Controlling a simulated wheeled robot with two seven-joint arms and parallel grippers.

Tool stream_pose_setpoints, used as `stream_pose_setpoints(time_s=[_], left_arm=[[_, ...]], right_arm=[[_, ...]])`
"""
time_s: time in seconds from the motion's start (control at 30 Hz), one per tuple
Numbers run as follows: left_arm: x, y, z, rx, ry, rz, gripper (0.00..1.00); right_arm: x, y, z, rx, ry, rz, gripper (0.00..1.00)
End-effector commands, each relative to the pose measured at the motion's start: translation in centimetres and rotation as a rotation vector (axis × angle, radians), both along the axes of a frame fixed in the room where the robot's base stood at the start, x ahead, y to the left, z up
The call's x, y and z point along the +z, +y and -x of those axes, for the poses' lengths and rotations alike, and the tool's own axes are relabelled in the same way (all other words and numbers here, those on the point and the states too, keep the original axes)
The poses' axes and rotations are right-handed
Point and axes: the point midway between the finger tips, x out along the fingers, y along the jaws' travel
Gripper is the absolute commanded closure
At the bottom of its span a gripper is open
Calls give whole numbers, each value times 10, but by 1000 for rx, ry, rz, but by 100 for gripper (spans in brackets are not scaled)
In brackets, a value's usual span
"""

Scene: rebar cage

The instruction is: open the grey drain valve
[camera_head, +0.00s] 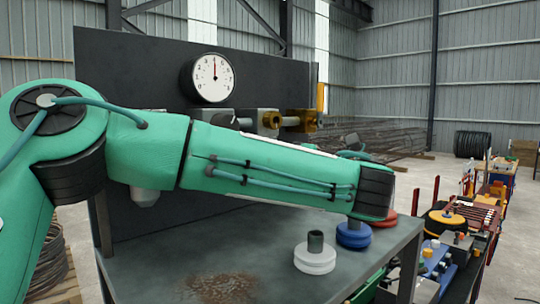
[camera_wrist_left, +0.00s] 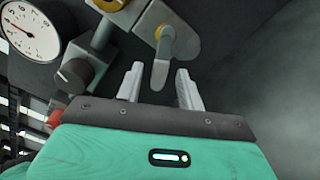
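The grey drain valve handle (camera_wrist_left: 161,68) shows in the left wrist view as a rounded lever hanging from a brass hub (camera_wrist_left: 165,32) on a grey body. My left gripper (camera_wrist_left: 159,84) is open. Its two pale fingers stand on either side of the lever's lower end, with visible gaps to it; I cannot tell how deep the lever sits between them. In the head view my green left arm stretches across the panel and hides the lever and the fingers. My right gripper is in neither view.
A dark panel (camera_head: 130,75) carries a round gauge (camera_head: 212,77) and a brass fitting (camera_head: 298,121). A black knob (camera_wrist_left: 75,76) is left of the lever. White (camera_head: 315,260), blue (camera_head: 353,236) and red (camera_head: 383,222) round pieces stand on the bench (camera_head: 185,265).

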Motion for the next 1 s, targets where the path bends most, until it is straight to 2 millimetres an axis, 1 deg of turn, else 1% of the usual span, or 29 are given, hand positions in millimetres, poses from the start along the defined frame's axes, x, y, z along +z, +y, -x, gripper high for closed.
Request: stream_pose_setpoints(time_s=[0.03, 0.1, 0.47, 0.67, 0.87, 1.0], left_arm=[[2, 4, -4, 1, 0, 0, 62], [1, 7, -7, 0, 0, 0, 62], [-1, 10, -10, -1, 0, 0, 62], [0, 10, -10, -1, 0, 0, 99], [-1, 10, -10, -1, -3, 2, 100], [-4, 10, -11, 0, -23, 25, 100]], right_arm=[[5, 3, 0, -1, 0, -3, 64], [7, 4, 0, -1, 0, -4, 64], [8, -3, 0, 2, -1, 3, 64], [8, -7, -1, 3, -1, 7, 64], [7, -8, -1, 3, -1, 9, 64], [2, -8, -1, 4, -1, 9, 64]])
